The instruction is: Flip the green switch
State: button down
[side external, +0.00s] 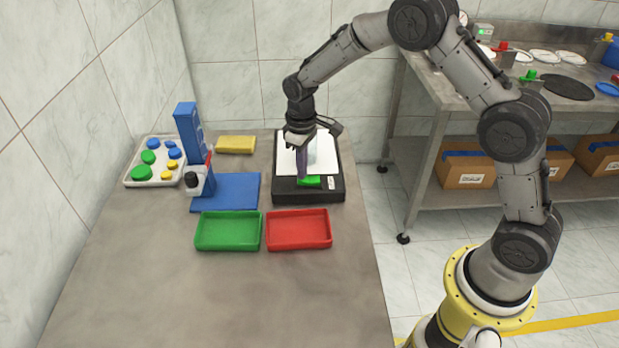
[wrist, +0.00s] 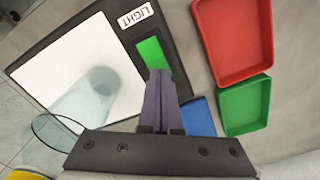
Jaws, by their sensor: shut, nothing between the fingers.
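The green switch (side external: 309,181) is a flat green rectangle on the front edge of a black light box with a white panel (side external: 281,187). In the wrist view the green switch (wrist: 152,54) sits beside a "LIGHT" label (wrist: 135,15). My gripper (side external: 301,176) is shut and empty, pointing down over the front of the box by the switch. In the wrist view my gripper's fingertips (wrist: 158,76) are together at the near end of the switch and hide a little of it. I cannot tell whether they touch it.
A red tray (side external: 298,246) and a green tray (side external: 228,247) lie in front of the box. A blue device (side external: 190,130) stands on the left near a tray of colored caps (side external: 129,182). A yellow block (side external: 236,144) lies behind. The table's front is clear.

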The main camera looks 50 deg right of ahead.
jog(key=shift+f, duration=0.4)
jog(key=shift+r, duration=3.6)
